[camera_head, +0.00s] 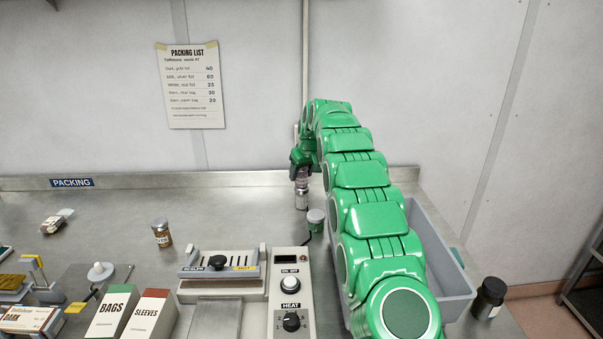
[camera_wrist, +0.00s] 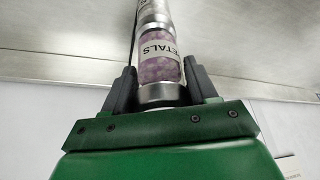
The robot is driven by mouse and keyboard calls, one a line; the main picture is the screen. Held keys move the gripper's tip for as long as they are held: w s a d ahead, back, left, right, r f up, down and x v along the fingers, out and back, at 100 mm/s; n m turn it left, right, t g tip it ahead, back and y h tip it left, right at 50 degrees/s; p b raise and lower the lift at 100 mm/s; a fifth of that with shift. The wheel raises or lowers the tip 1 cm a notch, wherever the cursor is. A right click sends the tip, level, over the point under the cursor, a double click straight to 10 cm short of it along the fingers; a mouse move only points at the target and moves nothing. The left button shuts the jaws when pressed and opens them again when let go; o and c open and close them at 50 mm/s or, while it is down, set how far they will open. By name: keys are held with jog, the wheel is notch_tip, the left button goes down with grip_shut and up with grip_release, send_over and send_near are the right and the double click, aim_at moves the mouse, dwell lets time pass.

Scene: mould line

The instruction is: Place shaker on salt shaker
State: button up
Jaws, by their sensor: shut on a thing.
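My gripper (camera_head: 301,164) points down over the back of the steel bench and is shut on a shaker. The held shaker (camera_wrist: 160,60) has a silver lid, purple beads inside and a white label reading "PETALS". In the head view the held shaker (camera_head: 302,182) looks upright. Directly below it stands a second silver-topped shaker, seemingly the salt shaker (camera_head: 301,200). A silvery part of this lower shaker (camera_wrist: 153,12) also shows past the held shaker's far end in the wrist view. The two look in line and very close; I cannot tell whether they touch.
A grey bin (camera_head: 455,293) lies right, partly behind my arm. A heat sealer (camera_head: 290,295) stands in front, a brown jar (camera_head: 162,234) to the left, and a dark jar (camera_head: 489,297) far right.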

jog(key=shift+f, duration=0.1)
jog(key=o, duration=1.1)
jog(key=v, duration=1.2)
jog(key=s+d+r+m+g, duration=0.1)
jog(key=s+r, duration=0.1)
jog(key=s, duration=0.6)
jog(key=s+d+r+m+g, duration=0.1)
jog(key=s+d+r, duration=0.1)
jog(key=s, duration=0.7)
jog(key=s+d+f+m+g, duration=0.1)
jog(key=s+f, duration=0.2)
jog(key=s, duration=1.3)
jog(key=s+d+f+m+g+h, duration=0.1)
jog(key=s+d+f, duration=0.1)
jog(key=s, duration=1.5)
jog(key=s+d+f+m+g+h, duration=0.1)
jog(key=s+f, duration=0.4)
jog(key=s, duration=1.2)
jog(key=shift+d+m+g, duration=0.3)
jog(key=shift+d+g, duration=0.1)
jog(key=shift+d, duration=0.3)
